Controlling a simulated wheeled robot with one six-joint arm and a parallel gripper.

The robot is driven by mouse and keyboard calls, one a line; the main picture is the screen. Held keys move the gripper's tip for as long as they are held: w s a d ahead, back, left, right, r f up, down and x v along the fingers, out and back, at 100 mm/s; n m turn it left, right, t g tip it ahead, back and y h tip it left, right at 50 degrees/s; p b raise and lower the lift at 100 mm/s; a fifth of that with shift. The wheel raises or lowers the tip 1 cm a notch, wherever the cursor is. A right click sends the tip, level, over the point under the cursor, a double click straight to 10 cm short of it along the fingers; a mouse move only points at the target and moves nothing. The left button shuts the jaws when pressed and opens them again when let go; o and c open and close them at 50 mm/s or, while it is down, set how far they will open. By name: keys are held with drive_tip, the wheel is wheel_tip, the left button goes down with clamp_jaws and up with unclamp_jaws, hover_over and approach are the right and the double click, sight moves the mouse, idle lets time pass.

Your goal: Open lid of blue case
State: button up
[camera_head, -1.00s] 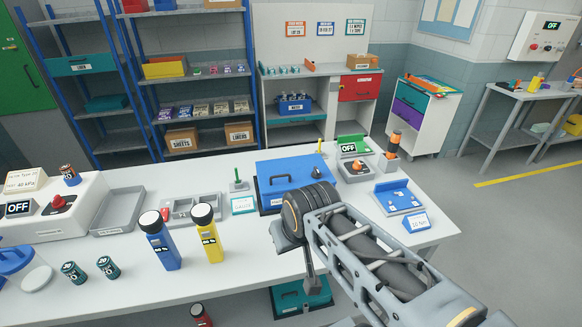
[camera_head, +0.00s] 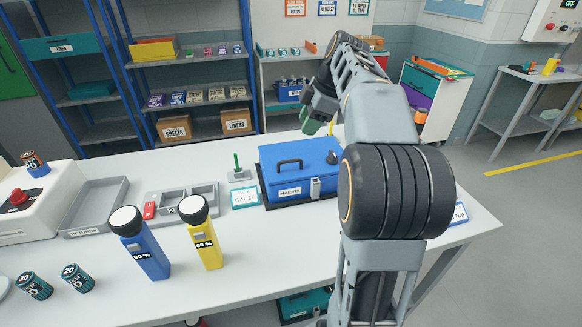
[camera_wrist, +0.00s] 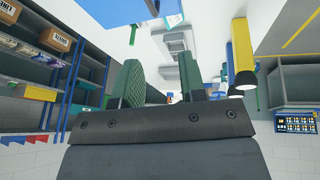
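The blue case (camera_head: 287,186) stands on the white table on a dark base. Its lid (camera_head: 305,152) is down, with a black handle on top and a grey latch (camera_head: 315,185) at the front. My gripper (camera_head: 312,125) is above the far side of the case, apart from it, and partly hidden by my arm. In the wrist view, which is upside down, my gripper's green fingers (camera_wrist: 162,88) are apart with nothing seen between them. A blue surface at that view's top edge looks like the case (camera_wrist: 105,12).
A gauze card (camera_head: 244,196) and a green-handled stand (camera_head: 239,174) are left of the case. A blue bottle (camera_head: 141,245) and a yellow bottle (camera_head: 204,236) stand upright nearer the front. Shelves (camera_head: 190,85) stand behind.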

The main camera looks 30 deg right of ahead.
sight(292, 161)
drive_tip(key=shift+n, duration=0.9)
drive_tip(key=x, duration=0.4)
drive_tip(key=d+b+x, duration=0.1)
drive_tip(key=x, duration=0.4)
drive_tip(key=w+x, duration=0.1)
drive_tip(key=x, duration=0.3)
drive_tip(key=shift+w+d+f, duration=0.15)
drive_tip(key=shift+d+f, duration=0.15)
drive_tip(key=shift+f, duration=0.2)
clamp_jaws()
